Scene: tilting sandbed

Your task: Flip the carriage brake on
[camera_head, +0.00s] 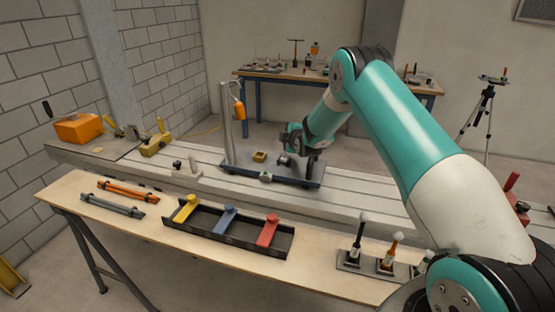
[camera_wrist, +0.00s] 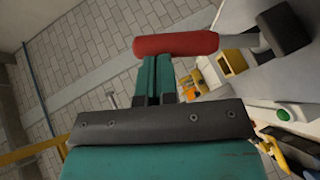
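The carriage (camera_head: 250,172) is a dark plate with an upright post on the long pale bed. My gripper (camera_head: 307,160) is low over its right part, small and dark in the head view. In the wrist view a red handle (camera_wrist: 176,44) joins a grey stem and a dark block (camera_wrist: 285,28), which looks like the brake lever. My gripper's two teal fingers (camera_wrist: 157,78) lie close together with almost no gap, their tips at the handle's near edge. I cannot tell whether they touch it. I cannot make out the red handle in the head view.
A yellow box (camera_head: 260,156) and a green button (camera_wrist: 282,114) are close by. An orange piece (camera_head: 238,108) hangs at the post. A front bench (camera_head: 110,225) holds a tray (camera_head: 212,240) with coloured levers and several upright tools. The bed left of the carriage is partly clear.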

